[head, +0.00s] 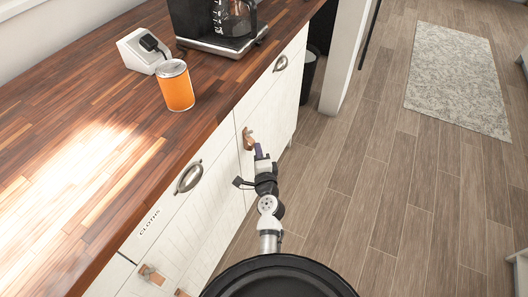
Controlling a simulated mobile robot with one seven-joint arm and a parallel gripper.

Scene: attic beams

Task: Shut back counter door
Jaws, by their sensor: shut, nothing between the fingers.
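The white wooden counter has a far door (272,128) below a drawer. A tan leather pull (248,138) sits near the door's left edge. The door looks about flush with the counter front, but I cannot tell whether a small gap is left. My gripper (258,149) is shut and empty, right beside the leather pull in this view. I cannot tell whether it touches the door. My wrist hides part of the door's lower face.
The wooden countertop (95,120) holds an orange can (176,88), a coffee maker (222,25) and a white socket block (140,52). Nearer fronts have a metal handle (188,177) and a leather pull (151,274). A dark bin (306,75) stands past the counter.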

